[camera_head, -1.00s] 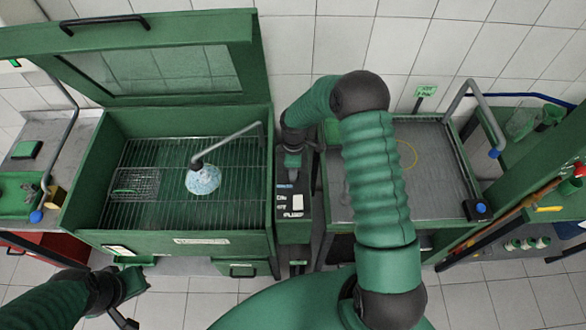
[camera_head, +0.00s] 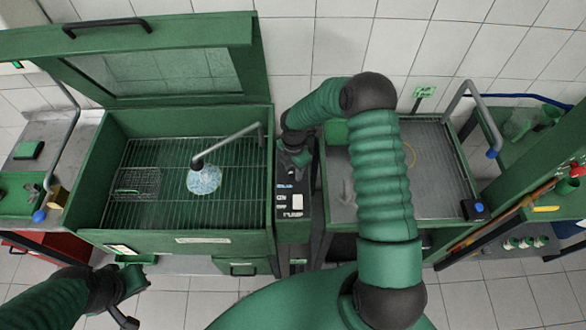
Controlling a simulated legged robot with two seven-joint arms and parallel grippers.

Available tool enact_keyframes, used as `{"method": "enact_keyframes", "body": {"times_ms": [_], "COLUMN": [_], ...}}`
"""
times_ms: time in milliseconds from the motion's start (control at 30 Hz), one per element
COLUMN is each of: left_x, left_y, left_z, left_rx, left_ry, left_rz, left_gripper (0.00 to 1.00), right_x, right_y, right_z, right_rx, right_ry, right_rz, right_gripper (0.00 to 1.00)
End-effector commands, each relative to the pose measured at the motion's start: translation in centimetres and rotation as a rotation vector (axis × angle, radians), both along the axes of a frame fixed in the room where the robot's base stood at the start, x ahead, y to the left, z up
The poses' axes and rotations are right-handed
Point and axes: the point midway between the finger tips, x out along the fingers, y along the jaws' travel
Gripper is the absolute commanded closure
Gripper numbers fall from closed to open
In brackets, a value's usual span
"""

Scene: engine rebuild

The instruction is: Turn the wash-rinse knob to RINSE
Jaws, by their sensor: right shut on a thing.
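A narrow dark control panel (camera_head: 291,222) with small white labels stands between the green wash cabinet (camera_head: 175,240) and the grey-topped bench. My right gripper (camera_head: 293,165) reaches down over the panel's far part. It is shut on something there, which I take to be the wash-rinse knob. The gripper covers the knob, so its pointer and setting are hidden. The labels are too small to read surely. My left gripper (camera_head: 128,312) is at the lower left, away from the panel, and its jaws do not show clearly.
The cabinet's lid is raised. Inside, a bent spout (camera_head: 230,143) stands over a pale round splash (camera_head: 204,178) on the wire rack (camera_head: 150,207). The grey-topped bench (camera_head: 440,170) lies right of the panel, partly behind my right arm. A side shelf stands at far right.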

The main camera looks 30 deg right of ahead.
Motion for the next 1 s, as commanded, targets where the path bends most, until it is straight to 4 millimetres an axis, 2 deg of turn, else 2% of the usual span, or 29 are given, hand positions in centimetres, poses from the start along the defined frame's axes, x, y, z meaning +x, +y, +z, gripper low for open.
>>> {"method": "enact_keyframes", "body": {"times_ms": [33, 633, 667, 800, 1000], "left_x": [0.0, 0.0, 0.0, 0.0, 0.01], "left_y": [0.0, 0.0, 0.0, 0.0, 0.0], "left_z": [0.14, 0.18, 0.17, 0.17, 0.15], "left_rx": [0.0, 0.0, 0.0, 0.0, 0.0], "left_ry": [0.0, 0.0, 0.0, 0.0, 0.0], "left_rz": [0.0, 0.0, 0.0, 0.0, 0.0], "left_gripper": [1.0, 1.0, 1.0, 1.0, 1.0], "right_x": [0.53, 0.59, 0.59, 0.48, 0.3], "right_y": [-0.42, -0.39, -0.39, -0.29, -0.15], "right_z": [0.47, 0.4, 0.4, 0.31, 0.15], "right_rx": [-0.007, -0.007, -0.007, -0.005, -0.003], "right_ry": [-0.015, -0.015, -0.015, -0.012, -0.007], "right_rz": [0.011, 0.053, 0.053, 0.053, 0.054], "right_gripper": [1.0, 1.0, 0.6, 0.41, 0.41]}}
